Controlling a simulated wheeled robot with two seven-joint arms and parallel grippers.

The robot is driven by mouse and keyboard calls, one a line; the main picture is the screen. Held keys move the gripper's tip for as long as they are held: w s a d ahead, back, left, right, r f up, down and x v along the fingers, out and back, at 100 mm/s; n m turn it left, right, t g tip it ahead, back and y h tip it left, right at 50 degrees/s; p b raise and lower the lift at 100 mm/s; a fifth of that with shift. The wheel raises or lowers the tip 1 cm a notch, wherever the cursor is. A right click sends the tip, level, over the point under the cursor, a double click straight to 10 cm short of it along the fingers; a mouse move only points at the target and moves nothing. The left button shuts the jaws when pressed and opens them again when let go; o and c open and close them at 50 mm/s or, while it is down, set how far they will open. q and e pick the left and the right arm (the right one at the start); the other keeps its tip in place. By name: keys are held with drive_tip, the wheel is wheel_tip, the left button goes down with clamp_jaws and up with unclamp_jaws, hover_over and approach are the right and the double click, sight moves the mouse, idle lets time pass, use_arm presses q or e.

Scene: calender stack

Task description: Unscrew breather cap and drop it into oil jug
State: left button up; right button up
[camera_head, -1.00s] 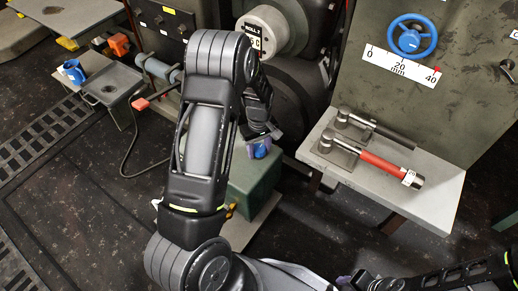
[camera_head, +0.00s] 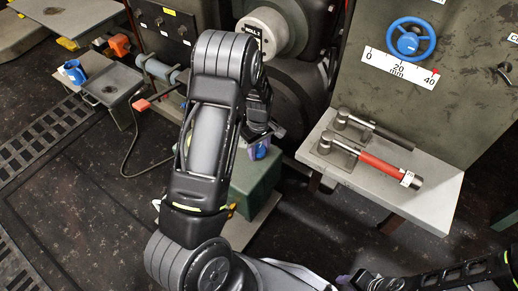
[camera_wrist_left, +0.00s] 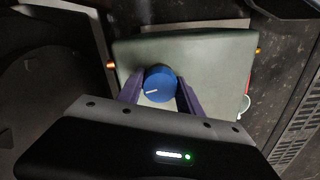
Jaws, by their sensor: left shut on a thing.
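The blue round breather cap (camera_wrist_left: 160,84) with a white mark sits over the top of a green box (camera_wrist_left: 215,60) in the left wrist view. My left gripper (camera_wrist_left: 158,92) is shut on the cap, one purple finger at each side. In the head view my left gripper (camera_head: 259,149) is just above the green box (camera_head: 255,180), partly hidden by my arm. I cannot tell whether the cap is still seated. A blue jug (camera_head: 74,70), which looks like the oil jug, stands at the far left. My right gripper (camera_head: 352,281) shows only partly at the bottom edge.
A bench (camera_head: 430,195) at right holds a black-handled tool (camera_head: 385,133) and a red-handled one (camera_head: 380,170). A roll end (camera_head: 262,33) and machine housing rise behind the left gripper. Dark floor lies open at left.

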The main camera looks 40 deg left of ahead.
use_arm(q)
drive_tip(key=shift+n+p, duration=0.45)
drive_tip(key=shift+n, duration=0.65)
drive_tip(key=shift+r+n+p, duration=0.1)
drive_tip(key=shift+n+p, duration=0.2)
drive_tip(key=shift+n, duration=0.8)
drive_tip(key=shift+n+p, duration=0.65)
drive_tip(key=shift+n, duration=0.45)
